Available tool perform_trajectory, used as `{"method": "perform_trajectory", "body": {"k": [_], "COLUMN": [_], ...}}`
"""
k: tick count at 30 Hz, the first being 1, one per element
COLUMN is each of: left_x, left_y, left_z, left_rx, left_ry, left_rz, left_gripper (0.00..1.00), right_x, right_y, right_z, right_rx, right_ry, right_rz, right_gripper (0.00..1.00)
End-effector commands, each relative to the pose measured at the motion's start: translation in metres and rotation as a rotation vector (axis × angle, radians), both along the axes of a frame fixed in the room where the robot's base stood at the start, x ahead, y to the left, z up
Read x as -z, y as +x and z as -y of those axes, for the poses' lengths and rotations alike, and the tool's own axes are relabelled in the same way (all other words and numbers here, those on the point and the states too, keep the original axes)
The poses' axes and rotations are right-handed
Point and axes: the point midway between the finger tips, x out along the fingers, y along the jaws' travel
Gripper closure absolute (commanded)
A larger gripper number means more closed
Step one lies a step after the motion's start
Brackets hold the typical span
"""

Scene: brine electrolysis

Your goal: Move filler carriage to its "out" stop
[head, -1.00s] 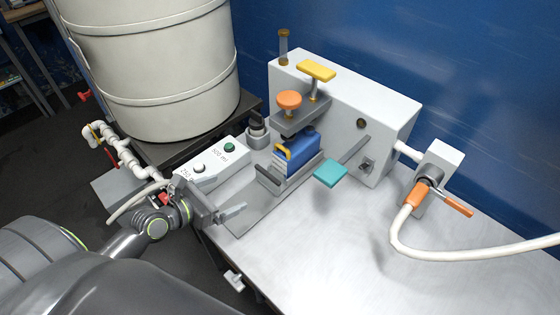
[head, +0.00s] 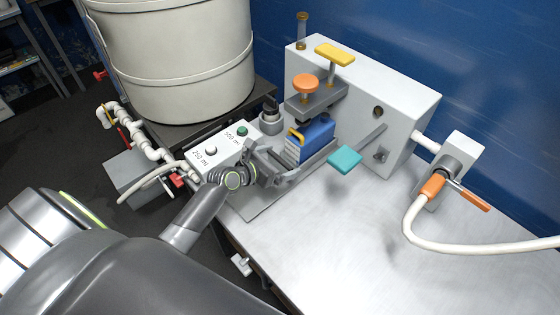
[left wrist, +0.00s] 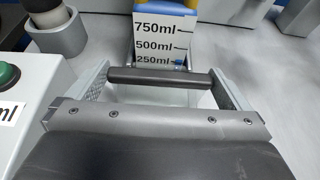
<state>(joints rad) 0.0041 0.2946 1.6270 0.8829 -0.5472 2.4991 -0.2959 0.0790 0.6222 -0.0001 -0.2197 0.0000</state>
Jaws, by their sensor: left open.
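The filler carriage (head: 322,160) is a grey slide that carries a blue jug (head: 317,138) under the filler head. A dark grey bar (left wrist: 160,77) stands across the carriage's near end in the left wrist view, in front of the jug's white scale (left wrist: 161,45). My left gripper (head: 281,165) is at this near end. It is open, with one finger beyond each end of the bar, and seems to hold nothing. I cannot tell whether the fingers touch the bar. In the head view the gripper hides most of the bar. My right gripper is not in view.
A white button box (head: 222,157) stands close left of my gripper. The white filler housing (head: 390,105) with orange knob (head: 306,82) and yellow handle (head: 335,54) is behind. A teal plate (head: 345,159) sticks out right of the carriage. The bench (head: 330,240) is clear at front right.

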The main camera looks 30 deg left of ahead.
Motion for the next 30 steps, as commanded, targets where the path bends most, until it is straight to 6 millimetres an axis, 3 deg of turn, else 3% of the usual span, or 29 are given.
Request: {"method": "perform_trajectory", "body": {"k": [12,23,30], "left_x": [0.0027,0.0025,0.0017], "left_y": [0.0065,0.0063,0.003], "left_z": [0.0023,0.0022,0.0011], "left_rx": [0.0,0.0,0.0], "left_ry": [0.0,0.0,0.0], "left_rz": [0.0,0.0,-0.001], "left_gripper": [0.01,0.48,0.5], "right_x": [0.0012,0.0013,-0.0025], "right_y": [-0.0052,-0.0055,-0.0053], "right_z": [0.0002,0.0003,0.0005], "right_rx": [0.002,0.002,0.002], "right_ry": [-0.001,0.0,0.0], "right_rz": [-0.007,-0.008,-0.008], "right_gripper": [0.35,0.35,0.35]}}
